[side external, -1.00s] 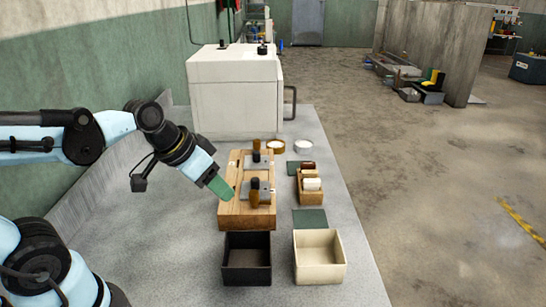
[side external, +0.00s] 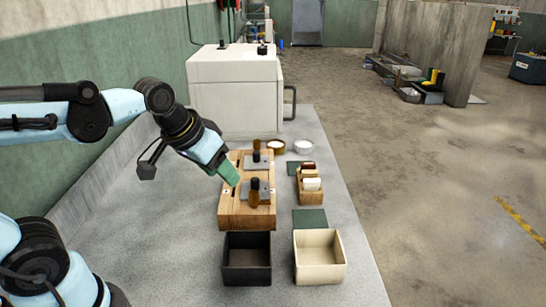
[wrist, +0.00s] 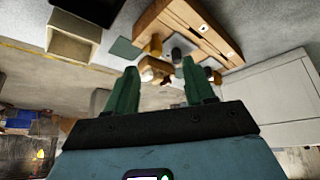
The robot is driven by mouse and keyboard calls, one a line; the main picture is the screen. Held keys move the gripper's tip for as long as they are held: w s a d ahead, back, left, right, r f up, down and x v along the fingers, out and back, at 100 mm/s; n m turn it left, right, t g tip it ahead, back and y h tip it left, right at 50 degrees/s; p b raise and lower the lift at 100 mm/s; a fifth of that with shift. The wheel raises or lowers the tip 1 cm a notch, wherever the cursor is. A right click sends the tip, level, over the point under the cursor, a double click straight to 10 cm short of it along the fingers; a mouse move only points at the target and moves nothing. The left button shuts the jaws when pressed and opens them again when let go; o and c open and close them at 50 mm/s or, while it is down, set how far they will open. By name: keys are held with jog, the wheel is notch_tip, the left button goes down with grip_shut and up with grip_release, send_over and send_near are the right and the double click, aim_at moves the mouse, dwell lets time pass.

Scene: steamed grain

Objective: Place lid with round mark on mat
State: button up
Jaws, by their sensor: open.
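In the side view a wooden block (side external: 232,213) has two grey plate-like lids, a near lid (side external: 266,188) and a far lid (side external: 264,166), each with a brown and black upright piece by it. I cannot tell which lid bears a round mark. A dark green mat (side external: 309,219) lies to the right of the block, and a similar mat shows in the wrist view (wrist: 125,48). My green-fingered gripper (side external: 230,176) is above the block's left side, apart from the lids. In the wrist view my gripper (wrist: 158,68) is open, with nothing held between its fingers.
A black bin (side external: 247,275) and a cream bin (side external: 336,275) stand at the near end. A small wooden rack (side external: 312,199) holds light and brown pieces. A brown-rimmed bowl (side external: 276,148) and a white bowl (side external: 303,148) sit behind, near a large white box (side external: 232,95).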

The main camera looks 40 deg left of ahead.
jog(key=w+a+r+n+g, duration=0.2)
jog(key=w+r+g, duration=0.1)
jog(key=w, duration=0.4)
jog(key=n+g, duration=0.3)
send_over(255, 178)
notch_tip(255, 178, down, 12)
jog(key=shift+f, duration=0.15)
grip_shut()
dwell(0.4)
